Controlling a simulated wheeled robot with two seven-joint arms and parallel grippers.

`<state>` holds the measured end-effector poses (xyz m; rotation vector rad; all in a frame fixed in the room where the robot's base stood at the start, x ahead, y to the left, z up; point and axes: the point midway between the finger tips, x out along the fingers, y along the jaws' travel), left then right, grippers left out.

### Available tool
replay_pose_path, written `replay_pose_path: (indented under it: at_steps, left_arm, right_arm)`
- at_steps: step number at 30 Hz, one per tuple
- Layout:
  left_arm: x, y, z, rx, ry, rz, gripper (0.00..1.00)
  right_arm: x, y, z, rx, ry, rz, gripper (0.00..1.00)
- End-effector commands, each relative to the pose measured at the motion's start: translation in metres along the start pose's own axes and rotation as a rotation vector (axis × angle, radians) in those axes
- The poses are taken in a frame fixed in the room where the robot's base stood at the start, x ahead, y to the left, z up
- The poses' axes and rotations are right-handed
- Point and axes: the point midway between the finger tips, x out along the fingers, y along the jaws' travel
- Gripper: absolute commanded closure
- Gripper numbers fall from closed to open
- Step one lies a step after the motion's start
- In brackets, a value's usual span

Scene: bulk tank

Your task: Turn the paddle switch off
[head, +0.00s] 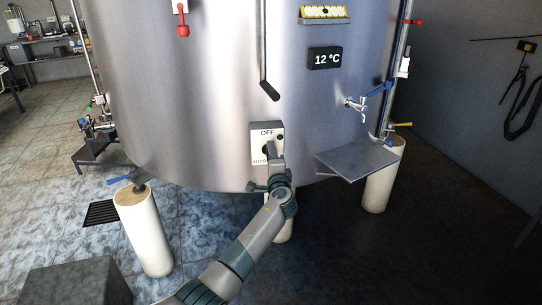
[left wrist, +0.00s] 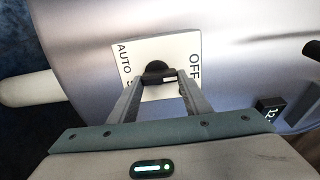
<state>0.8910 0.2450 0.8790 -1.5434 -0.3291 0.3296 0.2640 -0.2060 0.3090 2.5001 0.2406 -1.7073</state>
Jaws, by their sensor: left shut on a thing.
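The paddle switch is a black knob (left wrist: 156,70) on a white plate (head: 259,130) fixed low on the front of the steel tank. The plate reads OFF at the top and AUTO at the lower left in the head view; a further label is partly hidden by my gripper. My left gripper (head: 272,154) is at the plate and covers much of the knob there. In the left wrist view my left gripper (left wrist: 158,80) has its two fingers on either side of the knob, shut on it. Which label the knob points to is hard to tell. My right gripper is not in view.
The tank (head: 200,80) fills the middle. A black handle (head: 268,90) hangs above the switch, with a 12 °C display (head: 325,58) to the upper right. A tap (head: 358,104) stands out above a metal shelf (head: 358,161) at the right. White legs (head: 146,235) support the tank.

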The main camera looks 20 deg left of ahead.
Motion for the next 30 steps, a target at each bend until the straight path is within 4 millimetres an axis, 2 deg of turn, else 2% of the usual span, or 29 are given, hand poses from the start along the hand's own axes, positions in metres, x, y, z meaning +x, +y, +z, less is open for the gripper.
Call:
replay_pose_path:
  at_steps: [6, 7, 9, 22, 30]
  left_arm:
    - [-0.001, 0.003, -0.001, 0.0, 0.001, 0.003, 0.79]
    - [-0.001, 0.003, -0.001, -0.001, 0.001, 0.003, 0.49]
    - [-0.001, 0.002, -0.001, -0.001, 0.001, 0.003, 0.38]
    - [-0.004, 0.001, 0.0, -0.002, 0.001, 0.0, 0.38]
    - [-0.027, 0.001, 0.0, -0.004, 0.001, 0.001, 0.38]
  right_arm:
    - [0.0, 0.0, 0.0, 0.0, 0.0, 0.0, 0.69]
    - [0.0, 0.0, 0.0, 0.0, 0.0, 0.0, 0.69]
    - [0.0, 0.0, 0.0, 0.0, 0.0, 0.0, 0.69]
    - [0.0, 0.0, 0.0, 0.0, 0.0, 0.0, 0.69]
    - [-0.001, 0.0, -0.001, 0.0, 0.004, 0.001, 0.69]
